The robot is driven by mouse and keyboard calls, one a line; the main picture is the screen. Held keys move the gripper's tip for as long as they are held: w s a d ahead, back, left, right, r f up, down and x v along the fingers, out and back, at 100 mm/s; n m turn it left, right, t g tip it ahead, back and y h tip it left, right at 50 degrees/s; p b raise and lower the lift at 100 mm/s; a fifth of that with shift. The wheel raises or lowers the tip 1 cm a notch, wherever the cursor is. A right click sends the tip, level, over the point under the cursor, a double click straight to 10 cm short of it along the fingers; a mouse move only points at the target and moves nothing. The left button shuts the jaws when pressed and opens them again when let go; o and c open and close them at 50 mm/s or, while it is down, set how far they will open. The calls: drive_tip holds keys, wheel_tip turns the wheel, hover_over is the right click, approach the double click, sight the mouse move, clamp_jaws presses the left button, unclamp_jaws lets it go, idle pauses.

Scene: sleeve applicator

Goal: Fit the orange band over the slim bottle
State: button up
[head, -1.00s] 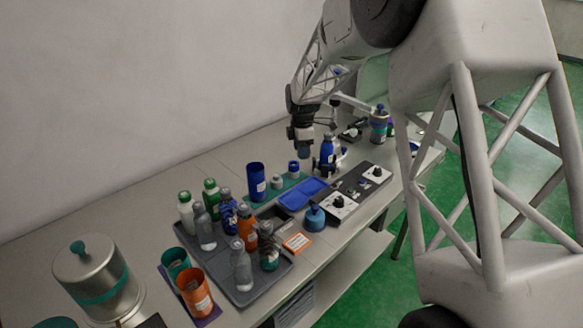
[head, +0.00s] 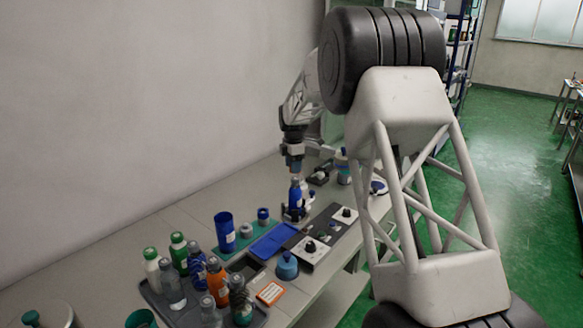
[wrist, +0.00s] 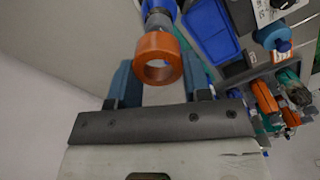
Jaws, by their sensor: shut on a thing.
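My gripper (wrist: 158,84) is shut on an orange band (wrist: 158,44), held between its two blue fingers. In the head view my gripper (head: 293,160) is just above a slim blue bottle (head: 295,198) with a grey cap, which stands upright in a dark holder. In the wrist view the bottle (wrist: 161,5) shows behind the band, with its grey cap reaching towards the band's upper edge. No bottle shows through the band's opening. The band looks above the cap, not around the body; the exact gap is hard to tell.
A blue tray (head: 274,241), a blue cup (head: 225,232) and small bottles stand left of the bottle. A black and white control panel (head: 310,250) lies in front. Several bottles fill a grey tray (head: 268,319) at the near left. The wall (head: 130,110) runs behind the table.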

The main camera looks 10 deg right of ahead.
sight(293, 178)
drive_tip(key=shift+f, duration=0.15)
drive_tip(key=shift+f, duration=0.95)
drive_tip(key=shift+f, duration=0.9)
drive_tip(key=shift+f, duration=0.35)
drive_tip(key=shift+f, duration=0.15)
idle(0.3)
drive_tip(key=o, duration=1.4)
drive_tip(key=shift+o, duration=0.2)
wheel_tip(293, 178, up, 11)
idle(1.6)
